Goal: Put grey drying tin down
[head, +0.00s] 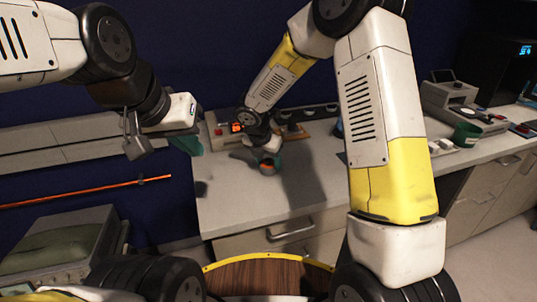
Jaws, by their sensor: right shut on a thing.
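My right gripper (267,155) is over the light grey worktop (240,205), near its back half. It is shut on a small round container (268,168), which I take for the drying tin. An orange-red patch and a little grey show on it. The gripper hides most of it, and I cannot tell whether its bottom touches the worktop. My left gripper (187,143) hangs at the worktop's left end, in front of the wall. Its teal tip shows, but the gap between its fingers does not.
A device with a red lit display (236,127) stands behind the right gripper. A green cup (466,135) and a grey instrument (450,94) stand at the right. The worktop's front middle is clear.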

